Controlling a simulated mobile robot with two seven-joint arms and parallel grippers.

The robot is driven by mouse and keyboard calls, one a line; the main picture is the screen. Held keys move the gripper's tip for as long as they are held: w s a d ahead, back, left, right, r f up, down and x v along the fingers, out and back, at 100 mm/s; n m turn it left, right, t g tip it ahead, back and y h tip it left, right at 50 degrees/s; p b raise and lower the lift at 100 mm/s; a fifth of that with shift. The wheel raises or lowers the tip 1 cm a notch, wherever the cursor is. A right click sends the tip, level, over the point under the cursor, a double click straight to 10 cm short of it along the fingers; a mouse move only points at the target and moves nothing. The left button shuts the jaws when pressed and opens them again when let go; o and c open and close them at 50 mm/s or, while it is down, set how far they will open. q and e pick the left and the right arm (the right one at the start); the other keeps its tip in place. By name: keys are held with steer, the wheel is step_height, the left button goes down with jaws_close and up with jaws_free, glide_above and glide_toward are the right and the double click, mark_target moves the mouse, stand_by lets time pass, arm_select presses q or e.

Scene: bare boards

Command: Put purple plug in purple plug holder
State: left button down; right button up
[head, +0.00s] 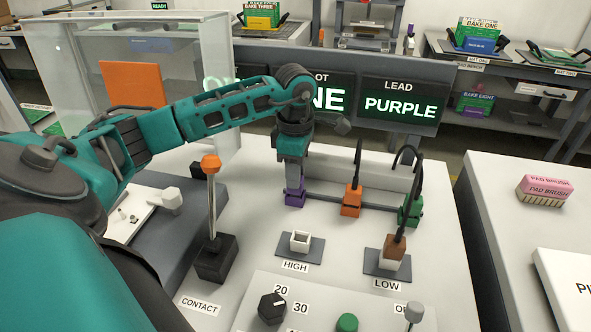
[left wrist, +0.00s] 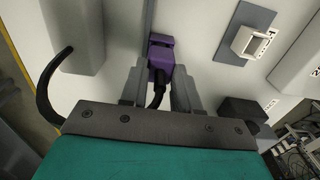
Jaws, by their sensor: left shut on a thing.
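My left gripper (head: 294,181) points down at the left end of the rail behind the sockets. It is shut on the purple plug (left wrist: 161,68), whose black cable comes back between the fingers in the left wrist view. A purple block (head: 295,198), which I take for the purple plug holder, shows just below the fingertips in the head view. Purple also shows just beyond the fingertips in the left wrist view. The plug is at the holder, but I cannot tell how deep it sits. The fingers hide most of the plug in the head view. My right gripper is not in view.
Along the rail stand an orange plug (head: 352,196) and a green plug (head: 411,207) with black cables. The HIGH socket (head: 300,241) is empty. A brown plug (head: 396,246) stands in the LOW socket. The CONTACT lever (head: 212,205) rises at left. A screen reads PURPLE (head: 401,107).

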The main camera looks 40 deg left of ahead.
arm_select(q)
steer(key=c, duration=0.8)
jaws_free()
steer(key=shift+f, duration=0.1)
step_height(320, 180, up, 12)
steer(key=shift+r, duration=0.15)
